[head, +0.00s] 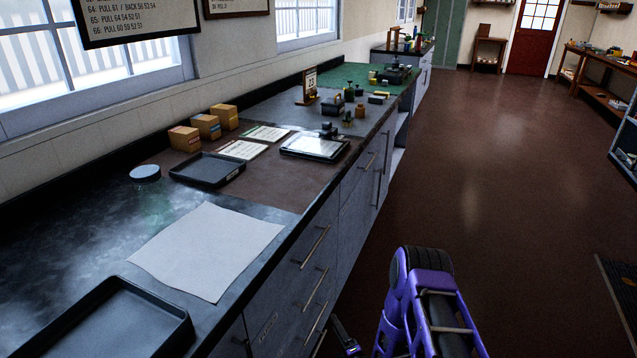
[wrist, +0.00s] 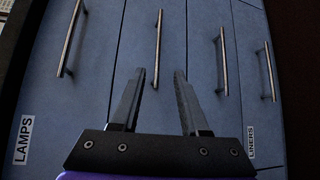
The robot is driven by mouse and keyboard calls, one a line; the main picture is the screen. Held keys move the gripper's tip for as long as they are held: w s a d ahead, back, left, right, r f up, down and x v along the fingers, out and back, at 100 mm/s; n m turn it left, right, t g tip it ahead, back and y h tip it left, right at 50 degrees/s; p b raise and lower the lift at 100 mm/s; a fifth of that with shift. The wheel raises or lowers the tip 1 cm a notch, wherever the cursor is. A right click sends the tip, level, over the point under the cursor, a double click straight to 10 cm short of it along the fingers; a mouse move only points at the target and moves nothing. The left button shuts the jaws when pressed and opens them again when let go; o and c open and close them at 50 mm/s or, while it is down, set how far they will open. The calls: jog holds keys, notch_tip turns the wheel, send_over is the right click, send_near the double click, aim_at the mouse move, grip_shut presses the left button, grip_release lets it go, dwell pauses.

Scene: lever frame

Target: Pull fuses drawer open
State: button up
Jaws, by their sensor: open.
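In the wrist view, blue-grey drawer fronts with long metal bar handles lie side by side. The left front is labelled LAMPS (wrist: 24,139) and the right one LINERS (wrist: 251,142). No label reading "fuses" is visible; the lower parts of the two middle fronts are hidden behind my gripper. My gripper (wrist: 160,76) is open and empty, its fingers pointing toward a middle drawer's handle (wrist: 157,38), which lies beyond the fingertips, apart from them. All the fronts look shut. In the head view, part of my gripper (head: 345,338) shows low beside the drawer bank.
The dark counter (head: 75,235) above the drawers holds a grey tray (head: 180,325), a paper sheet (head: 207,250), a small black tray (head: 207,170) and several boxes. The brown floor (head: 480,190) to the right is open. A dark mat (head: 620,290) lies at the far right.

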aim_at(316, 287)
jog(key=shift+r+b+x, duration=0.15)
jog(key=shift+b+x, duration=0.65)
jog(key=shift+x, duration=3.55)
jog(key=shift+r+b+x, duration=0.2)
jog(key=shift+b+x, duration=0.6)
jog(key=shift+x, duration=3.55)
jog(key=shift+w, duration=0.1)
grip_shut()
